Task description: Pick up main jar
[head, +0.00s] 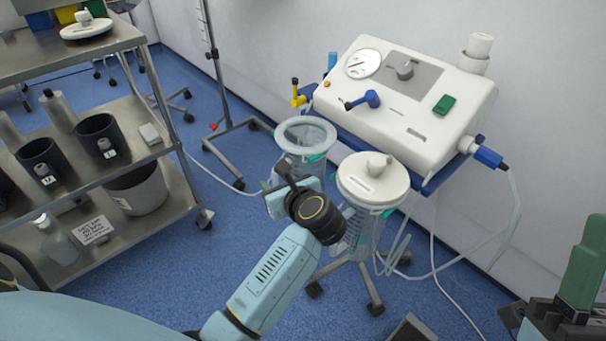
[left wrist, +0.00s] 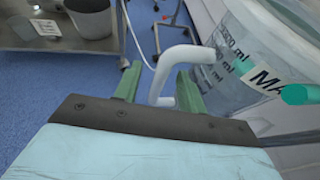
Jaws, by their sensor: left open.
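The main jar is a clear ribbed jar with volume marks and a label reading "MA" in the left wrist view (left wrist: 245,60). It appears to be the open-topped jar (head: 306,132) on the stand below the white machine in the head view. Its white bent handle (left wrist: 180,58) stands between the green fingers of my left gripper (left wrist: 158,80). The left gripper (head: 268,188) is open beside the jar; contact with the handle cannot be told. In the head view my wrist hides the jar's lower part. A green finger of my right gripper (head: 588,262) shows at the right edge.
A second jar with a white lid (head: 372,178) stands close to the right of the open jar. The white machine (head: 440,115) is behind both. A metal cart (head: 175,180) with dark pots stands left. Hoses hang at the right. Blue floor lies between cart and stand.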

